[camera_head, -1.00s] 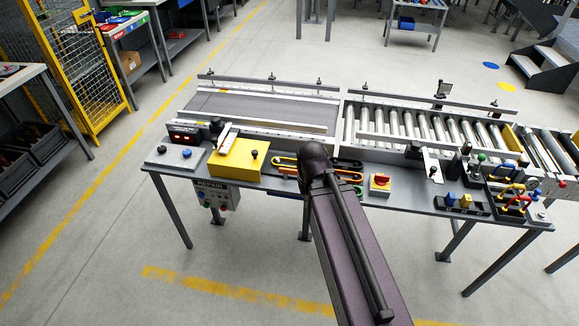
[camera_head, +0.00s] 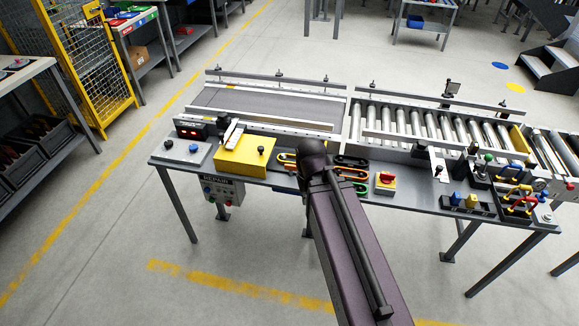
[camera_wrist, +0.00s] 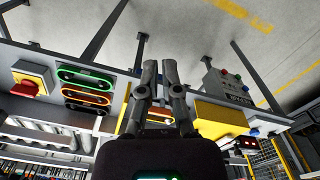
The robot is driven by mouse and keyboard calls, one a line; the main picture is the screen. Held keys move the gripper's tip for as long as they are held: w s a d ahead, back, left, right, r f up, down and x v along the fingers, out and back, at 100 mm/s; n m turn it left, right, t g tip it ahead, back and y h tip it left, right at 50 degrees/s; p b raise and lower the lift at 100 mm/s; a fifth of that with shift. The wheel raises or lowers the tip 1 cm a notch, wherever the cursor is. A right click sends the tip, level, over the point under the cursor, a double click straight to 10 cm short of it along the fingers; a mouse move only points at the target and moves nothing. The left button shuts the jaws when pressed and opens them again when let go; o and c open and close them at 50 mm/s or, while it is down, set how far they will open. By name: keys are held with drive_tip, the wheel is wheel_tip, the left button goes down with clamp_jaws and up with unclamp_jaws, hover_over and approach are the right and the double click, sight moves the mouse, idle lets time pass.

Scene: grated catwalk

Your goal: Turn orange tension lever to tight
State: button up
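I cannot make out a separate orange tension lever for certain.
A roller conveyor (camera_head: 430,126) and a flat belt (camera_head: 265,104) run behind. Coloured handles (camera_head: 518,200) crowd the right end. A control box (camera_head: 222,189) hangs below the bench. Floor in front is clear.

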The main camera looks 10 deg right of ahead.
drive_tip(key=o, duration=0.3)
drive_tip(key=shift+w, duration=0.1)
drive_tip(key=shift+o, duration=0.6)
drive_tip(key=shift+w, duration=0.15)
drive_tip(key=m, duration=2.3)
hover_over(291, 165)
drive_tip(key=shift+a+f, duration=0.1)
drive_tip(key=shift+f, duration=0.1)
wheel_tip(291, 165, down, 13)
drive_tip(key=b, duration=1.3)
drive_tip(key=shift+f+b, duration=0.1)
drive_tip(key=shift+b, duration=0.2)
